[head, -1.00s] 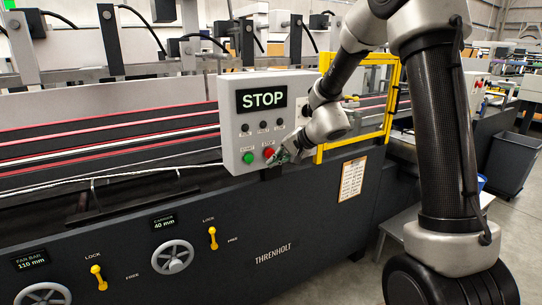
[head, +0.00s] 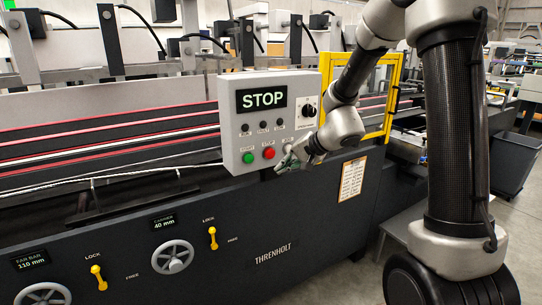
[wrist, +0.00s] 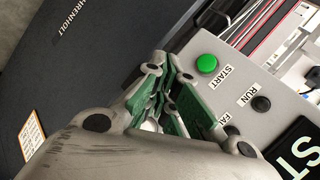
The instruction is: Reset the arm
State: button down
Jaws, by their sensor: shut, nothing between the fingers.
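My arm reaches in from the right. My gripper (head: 285,163) is shut and empty beside the lower right corner of the grey control panel (head: 233,120). The panel's display (head: 262,99) reads STOP. Its green START button (head: 250,158) and red button (head: 269,153) are in plain view, and the red one is just left of my gripper. In the wrist view my gripper's green-padded fingers (wrist: 172,92) are together, with the green START button (wrist: 207,64) and the black RUN button (wrist: 261,104) beyond them. The red button does not show there.
A yellow guard frame (head: 391,100) stands right of the panel, behind my arm. The dark machine front (head: 290,225) carries handwheels (head: 173,257) and yellow lock levers (head: 213,238). A grey bin (head: 513,162) stands at the far right. Floor shows at the lower right.

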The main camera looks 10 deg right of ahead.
dwell(0.4)
jog(key=s+d+n+g, duration=0.3)
jog(key=s+g, duration=0.2)
jog(key=s, duration=1)
jog(key=s+d+r+n+t+h, duration=0.1)
jog(key=s+d+r+n+h, duration=0.1)
jog(key=s+d+r, duration=0.4)
jog(key=s+d+r+n+t+h, duration=0.1)
jog(key=s+d+r+h, duration=0.3)
jog(key=s, duration=0.6)
jog(key=shift+s+d+r+n, duration=0.3)
jog(key=shift+d+r+n, duration=0.5)
jog(key=shift+d, duration=0.25)
jog(key=c, duration=2.2)
grip_release()
